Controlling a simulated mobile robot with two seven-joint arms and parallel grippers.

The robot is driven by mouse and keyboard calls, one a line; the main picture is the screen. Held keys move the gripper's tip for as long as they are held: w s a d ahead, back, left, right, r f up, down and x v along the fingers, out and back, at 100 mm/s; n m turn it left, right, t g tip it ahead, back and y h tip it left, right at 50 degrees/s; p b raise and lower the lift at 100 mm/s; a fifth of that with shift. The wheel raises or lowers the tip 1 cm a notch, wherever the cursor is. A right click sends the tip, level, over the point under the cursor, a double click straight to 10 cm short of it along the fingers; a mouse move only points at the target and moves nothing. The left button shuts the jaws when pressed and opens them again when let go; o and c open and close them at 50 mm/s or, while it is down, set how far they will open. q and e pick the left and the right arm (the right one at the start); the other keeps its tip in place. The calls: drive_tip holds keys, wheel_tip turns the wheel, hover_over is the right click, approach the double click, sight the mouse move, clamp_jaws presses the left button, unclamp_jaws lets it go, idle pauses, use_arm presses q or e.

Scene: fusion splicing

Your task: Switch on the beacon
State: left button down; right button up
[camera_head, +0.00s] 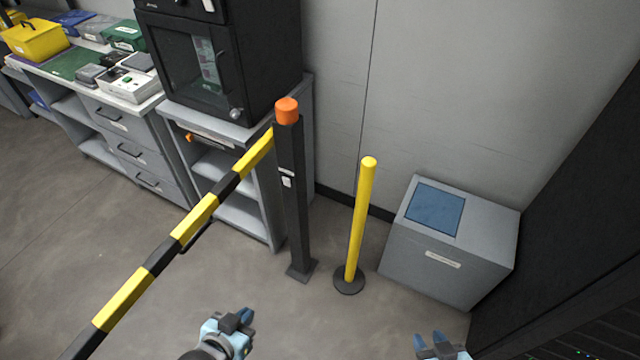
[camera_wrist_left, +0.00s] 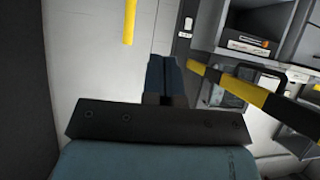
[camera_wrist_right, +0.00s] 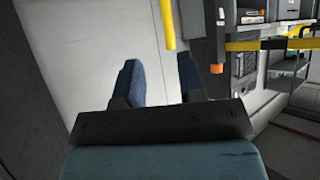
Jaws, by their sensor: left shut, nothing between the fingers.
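The orange beacon (camera_head: 287,110) sits on top of a dark upright post (camera_head: 293,215); I see no clear glow on it. It also shows in the right wrist view (camera_wrist_right: 217,69). A small white switch box (camera_head: 287,182) is on the post's front, with a small pale label above it. The box appears in the left wrist view (camera_wrist_left: 188,22), beyond the fingertips. My left gripper (camera_head: 240,320) is shut and empty, in front of the post and apart from it. My right gripper (camera_head: 437,343) is open and empty, low at the right; its spread fingers show in the right wrist view (camera_wrist_right: 158,75).
A yellow-black barrier arm (camera_head: 195,222) slants from the post toward the lower left. A yellow bollard (camera_head: 360,220) stands right of the post, then a grey bin (camera_head: 430,263) with a blue panel. Behind are a shelf unit (camera_head: 262,213) and a black cabinet (camera_head: 262,60).

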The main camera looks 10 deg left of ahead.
use_arm(q)
drive_tip(key=shift+d+f, duration=0.1)
drive_tip(key=shift+d, duration=0.05)
use_arm(e)
drive_tip(key=shift+d, duration=0.15)
use_arm(q)
drive_tip(key=shift+s+f, duration=0.1)
